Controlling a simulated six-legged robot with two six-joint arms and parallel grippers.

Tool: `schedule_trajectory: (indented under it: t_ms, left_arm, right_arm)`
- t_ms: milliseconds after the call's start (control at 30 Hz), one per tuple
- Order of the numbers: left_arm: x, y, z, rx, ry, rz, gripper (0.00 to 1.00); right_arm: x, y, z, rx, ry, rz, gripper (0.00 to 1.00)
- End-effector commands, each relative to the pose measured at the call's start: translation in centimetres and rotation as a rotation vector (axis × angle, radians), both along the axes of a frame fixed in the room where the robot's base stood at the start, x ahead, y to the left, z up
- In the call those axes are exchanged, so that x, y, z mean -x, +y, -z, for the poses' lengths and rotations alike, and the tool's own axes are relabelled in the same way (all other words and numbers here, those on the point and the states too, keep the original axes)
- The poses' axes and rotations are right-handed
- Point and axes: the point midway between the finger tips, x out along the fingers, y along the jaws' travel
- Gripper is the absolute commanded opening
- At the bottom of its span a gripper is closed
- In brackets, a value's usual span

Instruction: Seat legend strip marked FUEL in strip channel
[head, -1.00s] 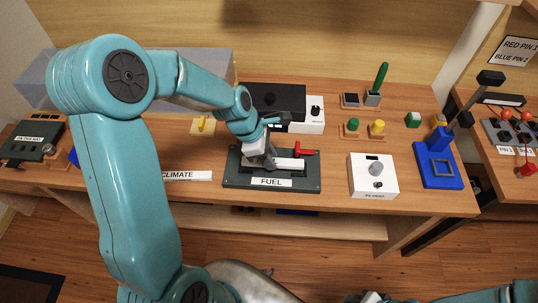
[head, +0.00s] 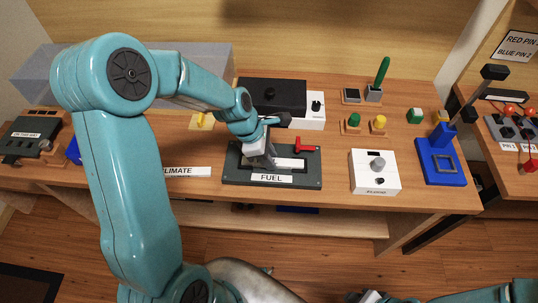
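A dark panel (head: 234,177) lies on the desk with a label reading FUEL (head: 271,178) along its front edge. A blank-looking white strip (head: 290,163) lies along the panel's middle; I cannot tell whether it is fully down in the channel. A red lever (head: 304,146) stands at the panel's right rear. My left gripper (head: 262,161) points down at the white strip's left end, and its fingers hide that end and part of the channel. Its opening is too small to make out. My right gripper (head: 372,297) is at the bottom edge, low and away from the desk, partly cut off.
A CLIMATE strip (head: 187,171) lies left of the panel, partly behind my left arm. A black box (head: 271,95) stands behind. Bare desk lies between panel and white box.

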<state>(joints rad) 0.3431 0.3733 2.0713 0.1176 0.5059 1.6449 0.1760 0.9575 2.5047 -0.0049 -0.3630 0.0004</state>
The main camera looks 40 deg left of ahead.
Motion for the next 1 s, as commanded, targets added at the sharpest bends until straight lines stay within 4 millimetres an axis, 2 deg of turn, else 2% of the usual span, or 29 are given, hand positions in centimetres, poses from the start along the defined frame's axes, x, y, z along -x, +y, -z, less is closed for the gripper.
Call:
schedule_trajectory:
  t_ms: [33,67,100,367,467,567,900,1000]
  left_arm:
    - [0.0,0.0,0.0,0.000,0.000,0.000,0.43]
    - [0.0,0.0,0.0,0.000,0.000,0.000,0.53]
    - [0.0,0.0,0.0,0.000,0.000,0.000,0.57]
    - [0.0,0.0,-0.1,0.000,0.000,0.000,0.57]
    - [0.1,0.3,-0.8,0.000,-0.002,-0.001,0.57]
    - [0.4,0.8,-2.3,-0.002,-0.005,-0.002,0.57]
    - [2.2,3.7,-10.6,-0.003,-0.007,-0.003,0.57]
    - [2.6,4.4,-12.5,-0.002,-0.005,-0.002,0.57]
  right_arm:
    - [0.0,0.0,0.0,0.000,0.000,0.000,0.43]
    - [0.0,0.0,0.0,0.000,0.000,0.000,0.43]
    - [0.0,0.0,0.0,0.000,0.000,0.000,0.43]
    - [0.0,0.0,0.0,0.000,0.000,0.000,0.43]
    - [0.0,0.0,-0.1,0.000,0.000,0.000,0.43]
    - [0.0,0.0,-0.3,0.000,0.000,0.000,0.43]
    - [0.0,0.0,-0.8,0.000,0.000,0.000,0.43]
    - [0.0,0.0,-0.9,0.000,0.000,0.000,0.43]
